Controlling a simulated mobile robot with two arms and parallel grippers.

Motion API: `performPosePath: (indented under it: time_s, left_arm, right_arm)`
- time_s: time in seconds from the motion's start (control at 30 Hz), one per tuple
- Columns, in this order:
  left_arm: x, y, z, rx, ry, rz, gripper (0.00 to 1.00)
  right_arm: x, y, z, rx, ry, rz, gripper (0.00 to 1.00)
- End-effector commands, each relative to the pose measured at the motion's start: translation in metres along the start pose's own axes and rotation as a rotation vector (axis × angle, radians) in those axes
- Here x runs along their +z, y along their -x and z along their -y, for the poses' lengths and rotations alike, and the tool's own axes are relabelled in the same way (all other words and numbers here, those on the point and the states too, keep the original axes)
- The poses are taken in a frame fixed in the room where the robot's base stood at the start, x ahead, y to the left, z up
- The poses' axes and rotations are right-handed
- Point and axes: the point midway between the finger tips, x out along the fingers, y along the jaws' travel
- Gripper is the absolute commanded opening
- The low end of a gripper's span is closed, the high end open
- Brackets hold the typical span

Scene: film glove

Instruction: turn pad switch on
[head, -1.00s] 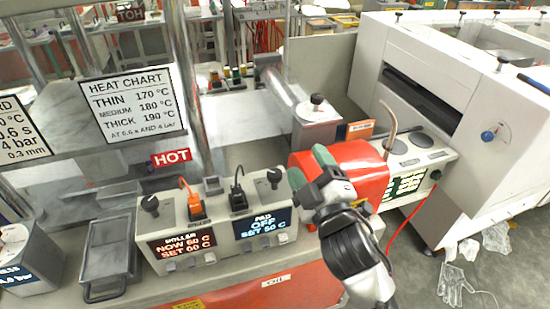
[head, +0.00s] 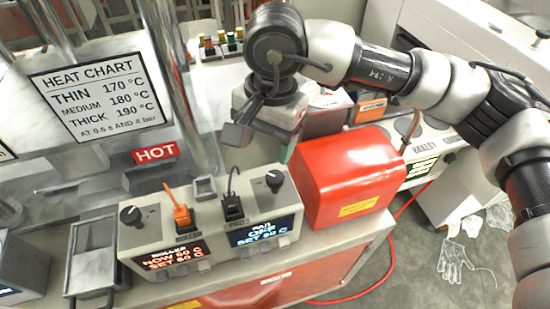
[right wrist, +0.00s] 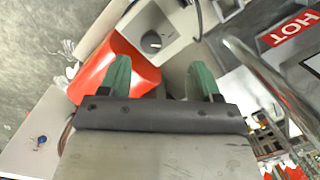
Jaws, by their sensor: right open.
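The control box (head: 140,262) stands on the bench with an orange roller switch (head: 181,212) and a black pad switch (head: 233,207). The pad display (head: 262,232) is lit blue; its upper line is blurred but looks like ON, above a set temperature. My right gripper (head: 240,128) is above and behind the box, apart from the switches, its fingers mostly hidden in the head view. In the right wrist view its green fingers (right wrist: 160,78) are spread with nothing between them. A box knob (right wrist: 152,41) shows beyond them. My left gripper is not in view.
A red cover (head: 345,178) sits right of the control box, and it also shows in the right wrist view (right wrist: 118,68). A grey tray (head: 92,262) lies to the left. A HOT sign (head: 155,153) and a heat chart (head: 100,97) are behind. A knob (head: 274,181) stands beside the pad switch.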

Motion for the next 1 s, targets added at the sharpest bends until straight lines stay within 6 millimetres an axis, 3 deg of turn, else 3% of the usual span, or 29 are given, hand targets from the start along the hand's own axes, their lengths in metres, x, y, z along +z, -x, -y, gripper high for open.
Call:
performPosePath:
  time_s: [0.17,0.7,1.0]
  left_arm:
    - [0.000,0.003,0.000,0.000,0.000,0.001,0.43]
    - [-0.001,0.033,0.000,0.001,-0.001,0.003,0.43]
    - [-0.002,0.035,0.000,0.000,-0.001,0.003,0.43]
  right_arm:
    - [-0.016,0.002,-0.007,0.053,0.006,-0.094,0.63]
    - [-0.023,-0.086,-0.012,0.052,0.004,-0.088,0.63]
    - [-0.024,-0.100,-0.012,0.050,0.006,-0.090,0.63]
